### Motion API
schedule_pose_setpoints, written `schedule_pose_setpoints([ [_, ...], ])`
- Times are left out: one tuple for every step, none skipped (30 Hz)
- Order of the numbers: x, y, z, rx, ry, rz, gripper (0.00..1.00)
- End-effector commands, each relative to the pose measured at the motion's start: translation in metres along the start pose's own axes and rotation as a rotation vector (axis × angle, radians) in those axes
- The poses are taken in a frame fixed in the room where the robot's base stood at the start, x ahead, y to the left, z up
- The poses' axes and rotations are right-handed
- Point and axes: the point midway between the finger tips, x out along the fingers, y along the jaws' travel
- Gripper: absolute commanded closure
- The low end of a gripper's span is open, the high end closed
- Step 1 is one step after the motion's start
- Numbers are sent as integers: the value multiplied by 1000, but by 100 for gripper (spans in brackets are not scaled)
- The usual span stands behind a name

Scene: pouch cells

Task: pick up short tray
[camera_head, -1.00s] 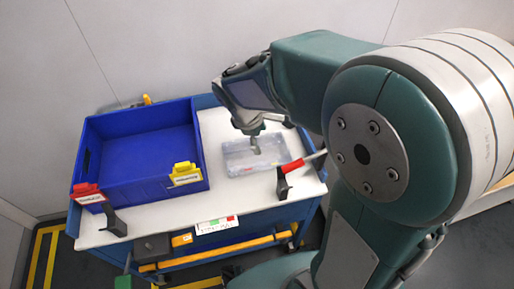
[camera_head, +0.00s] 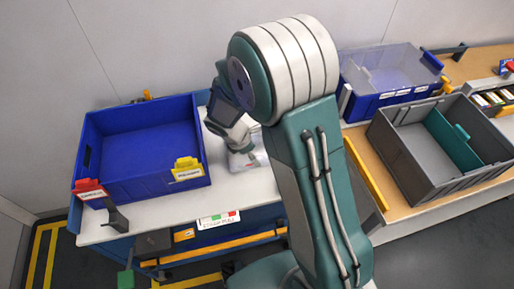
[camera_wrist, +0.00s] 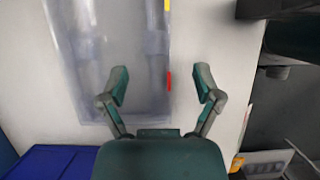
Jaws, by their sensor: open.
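The short tray, a clear shallow tray (camera_head: 238,163), lies on the white top of the blue cart, right of the blue bin. My arm hides much of it in the head view. In the wrist view the tray (camera_wrist: 95,55) fills the upper left, with small yellow and red marks along its right edge. My gripper (camera_wrist: 162,84) is open with nothing between its fingers. I cannot tell the height gap. In the head view my gripper (camera_head: 252,156) is just over the tray.
An empty blue bin (camera_head: 145,190) with red and yellow clips stands on the cart's left. A black bracket (camera_head: 117,218) is at the front edge. On the right, a grey crate (camera_head: 425,185) and a clear-lidded blue box (camera_head: 392,98) stand on a wooden bench.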

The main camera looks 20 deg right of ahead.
Motion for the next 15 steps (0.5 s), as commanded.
schedule_pose_setpoints([
  [6, 0, 1, 1, 0, -3, 17],
  [9, 0, 2, 2, 0, -3, 17],
  [15, 1, 3, 2, -1, -4, 17],
  [21, 2, 3, 2, -1, -5, 17],
  [26, 2, 4, 2, 0, -5, 17],
  [32, 3, 6, 1, 0, -5, 17],
  [37, 3, 6, 1, 0, -5, 17],
  [41, 3, 6, 2, 1, -4, 17],
  [45, 3, 6, 2, 1, -3, 17],
  [47, 3, 5, 1, 0, -3, 17],
  [49, 3, 5, 1, 0, -2, 17],
  [51, 3, 5, 1, 1, -2, 17],
  [51, 4, 5, 2, 1, -1, 17],
  [52, 4, 4, 2, 1, 0, 17],
  [51, 4, 4, 2, 1, 0, 17],
])
